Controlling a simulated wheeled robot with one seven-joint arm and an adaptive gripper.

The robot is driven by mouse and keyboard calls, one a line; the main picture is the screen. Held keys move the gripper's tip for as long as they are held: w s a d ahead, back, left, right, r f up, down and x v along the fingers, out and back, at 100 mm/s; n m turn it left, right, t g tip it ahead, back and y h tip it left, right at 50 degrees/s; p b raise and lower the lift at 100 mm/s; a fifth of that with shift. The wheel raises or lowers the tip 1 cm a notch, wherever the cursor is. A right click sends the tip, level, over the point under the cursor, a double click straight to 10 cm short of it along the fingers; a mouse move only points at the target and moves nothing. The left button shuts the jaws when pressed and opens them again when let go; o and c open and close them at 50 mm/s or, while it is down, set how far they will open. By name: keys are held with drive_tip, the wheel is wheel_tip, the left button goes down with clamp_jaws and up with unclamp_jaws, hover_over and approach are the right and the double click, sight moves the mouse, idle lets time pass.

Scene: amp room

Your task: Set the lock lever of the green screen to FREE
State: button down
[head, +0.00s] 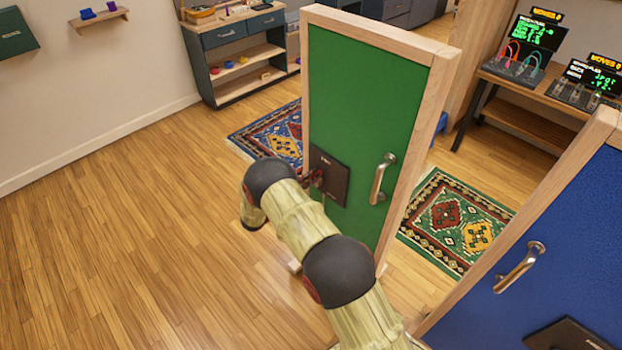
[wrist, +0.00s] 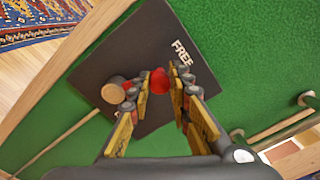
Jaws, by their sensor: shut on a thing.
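The green screen (head: 365,110) stands upright in a wooden frame in the head view. A dark lock plate (head: 332,178) is on its face, left of a metal handle (head: 382,178). In the wrist view the lock plate (wrist: 180,45) bears the word FREE at its upper right. The lever's red tip (wrist: 159,82) lies between the fingertips of my gripper (wrist: 162,76), just left of and below that word. My gripper is shut on the red tip. A round tan knob (wrist: 113,93) sits on the plate left of the fingers. The lever's shaft is mostly hidden.
A blue screen (head: 560,240) with its own handle (head: 520,267) stands close at the right. A shelf unit (head: 240,60) and a console table (head: 530,95) are behind. Rugs lie on the floor. The wooden floor at left is clear.

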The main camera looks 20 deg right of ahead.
drive_tip(key=c, duration=1.6)
unclamp_jaws()
drive_tip(key=shift+c, duration=0.2)
drive_tip(key=shift+a, duration=0.1)
drive_tip(key=v, duration=1.2)
